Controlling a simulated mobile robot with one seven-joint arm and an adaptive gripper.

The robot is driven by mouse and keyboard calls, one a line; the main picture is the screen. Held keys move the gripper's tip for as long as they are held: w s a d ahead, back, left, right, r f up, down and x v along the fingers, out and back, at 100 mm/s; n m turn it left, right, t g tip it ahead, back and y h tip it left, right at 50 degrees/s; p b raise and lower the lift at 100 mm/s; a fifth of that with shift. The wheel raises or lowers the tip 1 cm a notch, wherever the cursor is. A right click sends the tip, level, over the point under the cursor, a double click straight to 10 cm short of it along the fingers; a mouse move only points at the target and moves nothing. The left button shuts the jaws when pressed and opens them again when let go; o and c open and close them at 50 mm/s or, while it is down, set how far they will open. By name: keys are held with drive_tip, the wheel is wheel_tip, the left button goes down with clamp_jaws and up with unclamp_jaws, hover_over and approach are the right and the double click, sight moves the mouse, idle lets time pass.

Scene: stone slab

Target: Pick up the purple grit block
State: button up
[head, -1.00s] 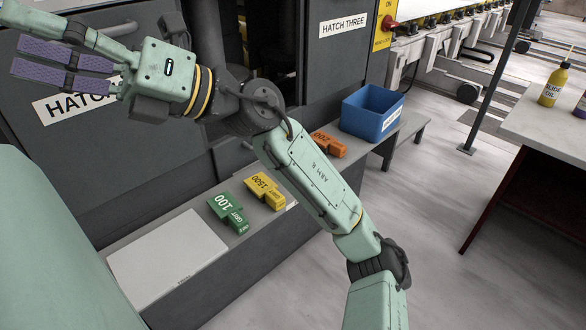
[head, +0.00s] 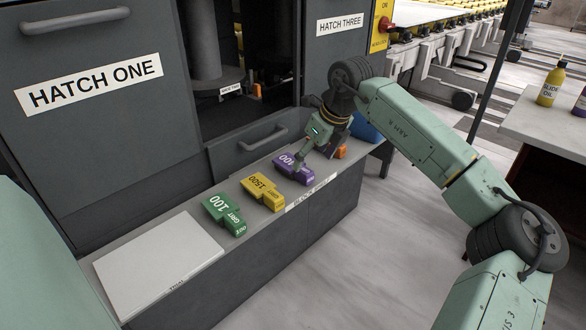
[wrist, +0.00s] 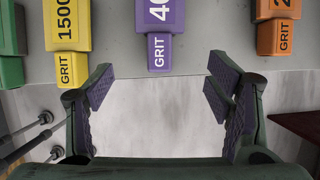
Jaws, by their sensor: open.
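The purple grit block (head: 291,169), marked 400, lies on the block shelf between the yellow and orange blocks. In the wrist view the purple block (wrist: 159,50) lies ahead of my gripper, roughly centred between its fingers, its narrow GRIT end toward me. My gripper (wrist: 160,88) is open and empty, with the fingers wide apart and not touching the block. In the head view my gripper (head: 322,150) is low at the shelf beside the purple block, and my arm partly hides that area.
The orange block (wrist: 279,35) lies to the right. A blue bin (head: 366,127) stands beyond, mostly hidden. A pale flat panel (head: 158,262) lies at the near end.

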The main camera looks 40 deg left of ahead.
sight(304, 169)
drive_tip(key=p+x, duration=0.1)
drive_tip(key=x, duration=0.6)
drive_tip(key=shift+a, duration=0.25)
drive_tip(key=shift+c, duration=0.3)
drive_tip(key=shift+r, duration=0.1)
clamp_jaws()
